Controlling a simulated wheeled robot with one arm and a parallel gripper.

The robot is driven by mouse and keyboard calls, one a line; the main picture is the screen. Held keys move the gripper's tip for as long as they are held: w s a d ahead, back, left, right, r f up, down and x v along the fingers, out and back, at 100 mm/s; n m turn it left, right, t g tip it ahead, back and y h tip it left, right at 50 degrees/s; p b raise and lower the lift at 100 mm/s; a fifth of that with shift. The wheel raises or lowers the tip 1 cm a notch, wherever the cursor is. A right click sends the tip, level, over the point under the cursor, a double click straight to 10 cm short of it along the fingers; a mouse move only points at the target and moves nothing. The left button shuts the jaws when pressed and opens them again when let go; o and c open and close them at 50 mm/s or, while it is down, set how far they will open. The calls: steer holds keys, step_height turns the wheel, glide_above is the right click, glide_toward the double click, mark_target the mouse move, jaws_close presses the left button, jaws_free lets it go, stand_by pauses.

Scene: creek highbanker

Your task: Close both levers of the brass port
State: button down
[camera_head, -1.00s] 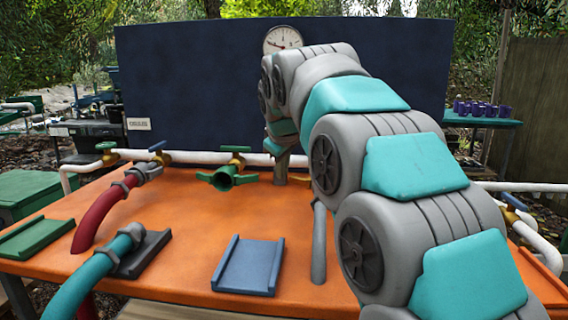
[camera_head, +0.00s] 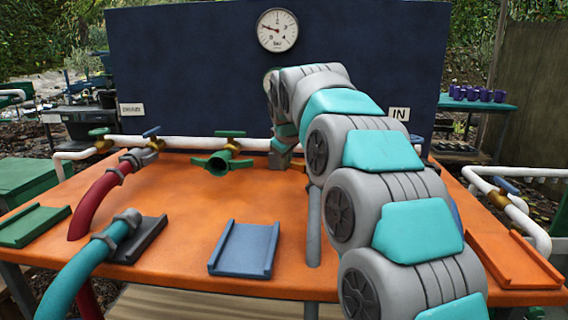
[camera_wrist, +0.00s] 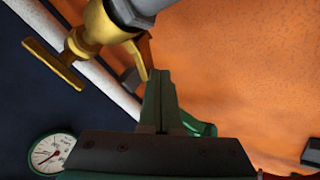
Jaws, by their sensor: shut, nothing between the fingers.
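The brass port (camera_wrist: 92,30) is in the upper left of the wrist view, on the white pipe, with a grey cylindrical fitting (camera_wrist: 130,12) at its upper right. One yellow T-shaped lever (camera_wrist: 55,65) sticks out to its lower left. A second yellow lever (camera_wrist: 143,60) hangs on its right side, close to my fingertips. My gripper (camera_wrist: 158,75) is shut and empty beside this second lever; I cannot tell whether they touch. In the head view my arm hides most of the port and the gripper.
A navy panel (camera_head: 190,70) with a gauge (camera_head: 277,30) stands behind. Another blue-handled valve (camera_head: 508,190) is at right.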

steer(key=shift+w+m+h, duration=0.2)
steer(key=shift+m+h, duration=0.2)
steer(key=shift+m, duration=0.2)
steer(key=shift+w+m+h, duration=0.35)
steer(key=shift+m+h, duration=0.15)
steer(key=shift+m, duration=0.1)
steer(key=shift+w+m+h+p, duration=0.35)
steer(key=shift+m+h+p, duration=0.15)
steer(key=shift+m, duration=0.35)
steer(key=shift+w+m+h+p, duration=0.3)
steer(key=shift+m+h+p, duration=0.2)
steer(key=shift+m, duration=0.35)
steer(key=shift+w+d, duration=0.15)
steer(key=shift+w+p, duration=0.1)
steer(key=shift+p, duration=0.25)
steer(key=shift+w+d+p, duration=0.25)
steer(key=shift+w+p, duration=0.05)
steer(key=shift+p, duration=0.15)
steer(key=shift+w+d+p, duration=0.25)
steer(key=shift+w+p, duration=0.05)
steer(key=shift+w, duration=0.1)
steer(key=shift+s, duration=0.1)
